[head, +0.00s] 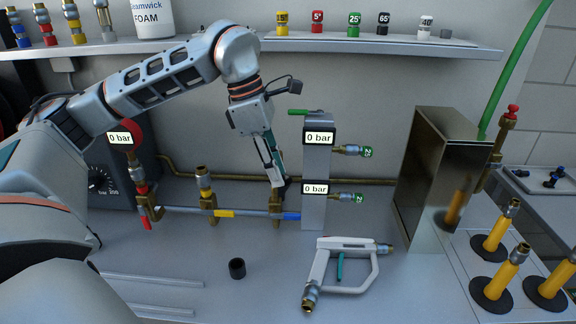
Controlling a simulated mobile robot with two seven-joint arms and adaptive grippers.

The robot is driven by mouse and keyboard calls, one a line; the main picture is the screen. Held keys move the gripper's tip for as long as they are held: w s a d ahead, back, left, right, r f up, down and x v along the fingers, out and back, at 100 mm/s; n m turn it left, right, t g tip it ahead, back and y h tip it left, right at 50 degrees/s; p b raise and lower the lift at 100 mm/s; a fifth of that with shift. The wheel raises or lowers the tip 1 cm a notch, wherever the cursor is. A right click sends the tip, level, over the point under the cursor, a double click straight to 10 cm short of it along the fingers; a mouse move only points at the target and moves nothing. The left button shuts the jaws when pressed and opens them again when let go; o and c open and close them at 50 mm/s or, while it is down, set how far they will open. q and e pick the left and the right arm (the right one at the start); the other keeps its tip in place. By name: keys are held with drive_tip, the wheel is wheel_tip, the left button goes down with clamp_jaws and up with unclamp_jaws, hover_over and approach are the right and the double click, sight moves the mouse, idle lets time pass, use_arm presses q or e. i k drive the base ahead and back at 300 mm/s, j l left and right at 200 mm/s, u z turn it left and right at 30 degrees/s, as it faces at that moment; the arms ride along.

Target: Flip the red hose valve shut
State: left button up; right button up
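A brass valve (150,206) with red parts stands at the left end of a horizontal pipe on the bench. A red band shows above its brass body, and a red piece (146,222) points down below it. My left gripper (278,183) points down at the right end of the same pipe, over a brass fitting (276,208) beside the blue band. It is well to the right of the red valve, with the yellow-banded fitting (208,196) between them. Its fingertips are small and partly merged with the fitting, so their opening is unclear. My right gripper is out of view.
A grey post (317,160) with two "0 bar" displays and a green lever stands right of my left gripper. A white hose nozzle (340,287) and a black cap (237,268) lie in front. A metal box (430,180) stands further right. A shelf (380,43) runs above.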

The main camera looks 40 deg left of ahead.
sight(145, 218)
drive_tip(key=k, duration=1)
